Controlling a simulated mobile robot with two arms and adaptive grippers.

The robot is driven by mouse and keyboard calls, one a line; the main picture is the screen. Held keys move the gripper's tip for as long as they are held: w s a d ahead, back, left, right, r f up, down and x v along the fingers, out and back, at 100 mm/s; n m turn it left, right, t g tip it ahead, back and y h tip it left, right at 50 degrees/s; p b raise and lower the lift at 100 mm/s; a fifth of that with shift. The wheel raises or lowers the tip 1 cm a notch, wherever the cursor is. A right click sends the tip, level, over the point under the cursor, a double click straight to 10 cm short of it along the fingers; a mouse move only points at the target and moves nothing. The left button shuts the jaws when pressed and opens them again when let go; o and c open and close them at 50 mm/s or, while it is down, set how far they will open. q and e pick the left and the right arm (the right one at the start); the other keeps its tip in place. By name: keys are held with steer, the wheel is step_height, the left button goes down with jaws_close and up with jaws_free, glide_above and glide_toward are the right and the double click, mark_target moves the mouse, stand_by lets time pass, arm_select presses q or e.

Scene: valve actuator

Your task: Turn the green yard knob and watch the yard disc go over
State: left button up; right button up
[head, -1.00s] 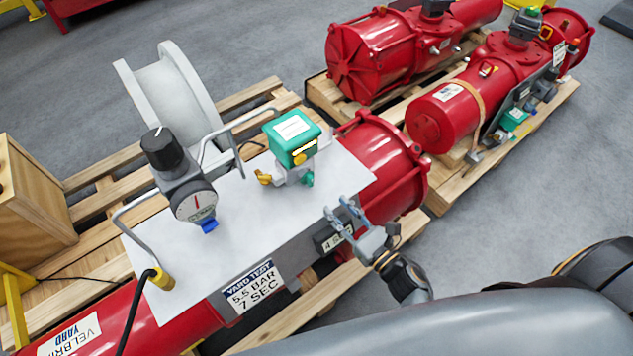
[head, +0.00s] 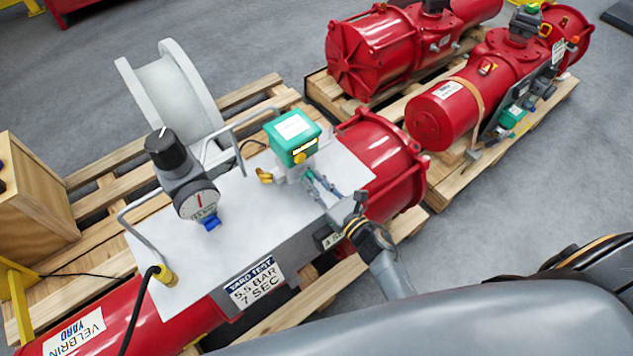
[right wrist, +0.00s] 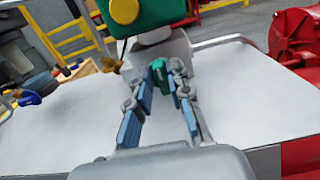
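The green knob (right wrist: 160,76) sits low on the grey fitting under the green box (head: 292,138), on the white plate. In the head view my gripper mostly hides the knob. My right gripper (head: 314,182) reaches in from the right. In the right wrist view, its fingers (right wrist: 162,84) are apart, one on each side of the knob; I cannot tell whether they touch it. A round white disc with an upright red bar (head: 197,199) faces front on the black-topped unit to the left, likely the yard disc. My left gripper is not in view.
A bent grey rail (head: 232,122) and a yellow lever (head: 265,176) stand close to the green box. A grey reel (head: 175,95) is behind. Red cylinders (head: 390,55) lie on pallets at the back right.

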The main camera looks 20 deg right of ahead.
jaws_close()
steer(key=shift+m, duration=0.3)
steer(key=m+b, duration=0.1)
steer(key=m, duration=0.2)
steer(key=shift+d+f, duration=0.1)
steer(key=shift+d, duration=0.1)
steer(key=m, duration=0.3)
steer(key=shift+d, duration=0.1)
steer(key=m, duration=0.4)
steer(key=shift+w+d+f, duration=0.1)
steer(key=shift+d+f, duration=0.05)
steer(key=m, duration=0.3)
steer(key=shift+f, duration=0.1)
steer(key=shift+d+f+m, duration=0.1)
steer(key=shift+f+m, duration=0.1)
steer(key=shift+m, duration=1.9)
